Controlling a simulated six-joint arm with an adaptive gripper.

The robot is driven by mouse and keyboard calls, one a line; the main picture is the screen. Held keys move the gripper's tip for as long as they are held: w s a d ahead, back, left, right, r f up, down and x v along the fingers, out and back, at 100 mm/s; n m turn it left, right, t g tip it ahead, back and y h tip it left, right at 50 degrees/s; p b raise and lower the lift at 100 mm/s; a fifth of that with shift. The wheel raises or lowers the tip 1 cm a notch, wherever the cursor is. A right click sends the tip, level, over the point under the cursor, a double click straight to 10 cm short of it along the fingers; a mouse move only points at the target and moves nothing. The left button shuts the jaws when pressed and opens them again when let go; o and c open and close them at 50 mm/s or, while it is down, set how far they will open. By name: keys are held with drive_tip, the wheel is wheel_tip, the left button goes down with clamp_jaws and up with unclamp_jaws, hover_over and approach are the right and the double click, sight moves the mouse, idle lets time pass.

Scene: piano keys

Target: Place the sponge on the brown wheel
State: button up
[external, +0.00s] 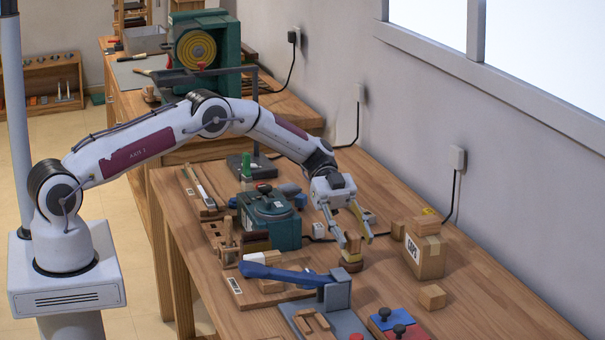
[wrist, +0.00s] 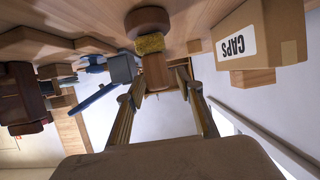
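My gripper (external: 353,236) points down over the bench with its fingers apart; they also show in the wrist view (wrist: 164,92). A light-brown wooden piece (wrist: 155,72) sits between or just beyond the fingertips, with a gap to the right finger; I cannot tell if the left one touches it. A yellow, rough, sponge-like piece (wrist: 150,44) lies against that wooden piece, with a dark brown rounded piece (wrist: 148,20), possibly the wheel, on its other side. In the external view the yellow piece (external: 352,257) is low in a small stack under my gripper, partly hidden.
A cardboard box (external: 425,252) marked CAPS stands right of my gripper, with a small wooden block (external: 432,296) nearby. A blue-handled tool (external: 290,274) and a teal machine (external: 268,218) are to the left. Blue and red pads (external: 390,318) lie in front. The bench's right front is clear.

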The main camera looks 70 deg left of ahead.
drive_tip(key=v, duration=1.2)
idle(0.7)
